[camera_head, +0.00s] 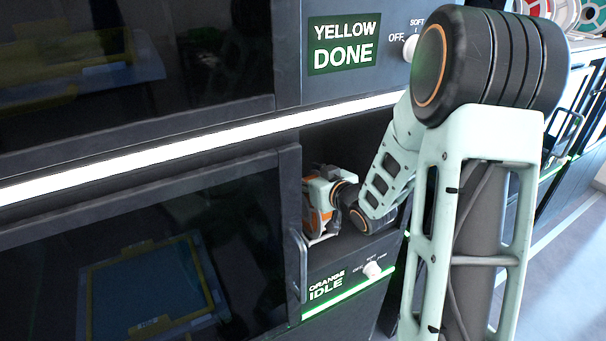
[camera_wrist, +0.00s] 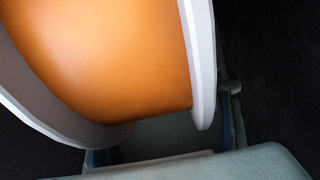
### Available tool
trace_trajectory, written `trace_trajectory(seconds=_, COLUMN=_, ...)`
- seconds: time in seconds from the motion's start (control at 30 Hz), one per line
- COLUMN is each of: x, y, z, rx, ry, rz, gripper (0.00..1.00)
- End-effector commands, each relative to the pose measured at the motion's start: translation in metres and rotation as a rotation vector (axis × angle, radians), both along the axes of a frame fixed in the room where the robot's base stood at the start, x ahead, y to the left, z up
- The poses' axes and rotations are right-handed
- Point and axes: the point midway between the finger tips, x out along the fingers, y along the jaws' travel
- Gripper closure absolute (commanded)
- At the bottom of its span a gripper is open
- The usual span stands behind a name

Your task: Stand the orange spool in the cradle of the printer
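In the head view the orange spool (camera_head: 318,222) is inside the open bay of the lower printer (camera_head: 346,288), labelled ORANGE IDLE. My gripper (camera_head: 316,198) is in the bay right at the spool and hides part of it. In the wrist view the spool (camera_wrist: 110,60) fills the upper left, close to the camera. Its orange winding lies between pale flanges and looks tilted in that picture. A pale green part of my gripper shows along the bottom. The fingertips and their contact with the spool are hidden. I cannot make out the cradle or whether the spool rests on it.
A dark glass door (camera_head: 170,250) with a handle (camera_head: 300,265) borders the bay on the left. The upper printer, with its YELLOW DONE display (camera_head: 343,43), is above. A knob (camera_head: 373,269) sits below the opening. Several coloured spools (camera_head: 565,12) stand at the top right.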

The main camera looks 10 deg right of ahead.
Motion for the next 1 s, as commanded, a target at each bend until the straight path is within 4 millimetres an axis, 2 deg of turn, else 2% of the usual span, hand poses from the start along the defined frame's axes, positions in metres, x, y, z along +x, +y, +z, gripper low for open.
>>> trace_trajectory(seconds=0.27, x=-0.001, y=-0.001, z=0.004, rx=0.000, ry=0.000, rz=-0.001, gripper=0.42)
trace_trajectory(seconds=0.47, x=-0.029, y=-0.011, z=0.012, rx=-0.001, ry=-0.001, rz=-0.004, gripper=0.42)
trace_trajectory(seconds=0.73, x=-0.082, y=-0.028, z=0.030, rx=-0.001, ry=-0.001, rz=-0.005, gripper=0.42)
trace_trajectory(seconds=1.0, x=-0.100, y=-0.033, z=0.033, rx=0.000, ry=-0.004, rz=0.000, gripper=0.42)
